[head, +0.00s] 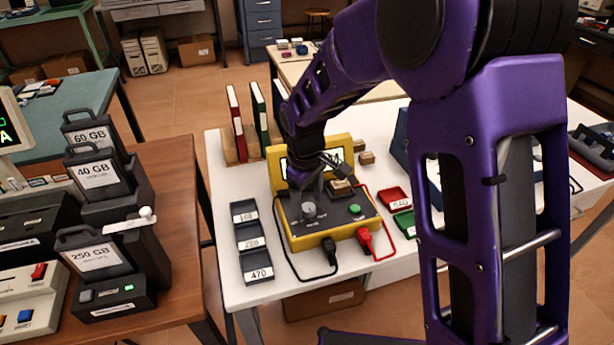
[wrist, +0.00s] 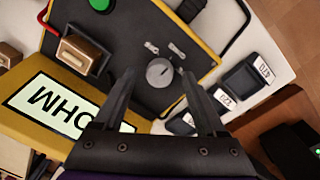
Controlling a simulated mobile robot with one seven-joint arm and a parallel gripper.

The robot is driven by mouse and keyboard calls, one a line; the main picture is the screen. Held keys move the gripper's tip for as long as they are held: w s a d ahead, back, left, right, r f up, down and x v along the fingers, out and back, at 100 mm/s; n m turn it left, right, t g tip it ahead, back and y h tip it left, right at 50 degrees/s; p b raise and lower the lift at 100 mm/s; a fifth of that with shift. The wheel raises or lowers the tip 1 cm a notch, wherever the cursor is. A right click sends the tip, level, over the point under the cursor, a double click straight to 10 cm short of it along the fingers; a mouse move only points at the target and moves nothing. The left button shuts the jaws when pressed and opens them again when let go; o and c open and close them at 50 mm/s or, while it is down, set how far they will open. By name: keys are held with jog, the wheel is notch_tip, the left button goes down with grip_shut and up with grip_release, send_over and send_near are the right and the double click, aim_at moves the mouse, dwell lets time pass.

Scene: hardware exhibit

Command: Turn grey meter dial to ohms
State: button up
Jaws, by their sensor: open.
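The grey meter dial (head: 309,209) is a round knob on the dark top panel of the yellow meter (head: 335,238). In the wrist view the dial (wrist: 160,72) sits in the gap between the fingertips of my gripper (wrist: 159,77), with space visible on both sides. My gripper (head: 307,194) is open, pointing down at the panel. The meter's lit display (wrist: 66,108) appears upside down in the wrist view and seems to read OHM, partly covered by a finger. Pale labels lie beside the dial, too small to read.
A green button (head: 355,209) and a resistor-like block (wrist: 85,50) are on the panel. Dark labelled trays (head: 248,241) lie left; red (head: 394,197) and green trays lie right. Binders (head: 237,122) stand behind.

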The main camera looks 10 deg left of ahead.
aim_at(306, 210)
notch_tip(306, 210, up, 17)
jog(key=p, duration=0.2)
jog(key=shift+s+a+f, duration=0.15)
jog(key=shift+s+a, duration=0.05)
jog(key=shift+s, duration=0.25)
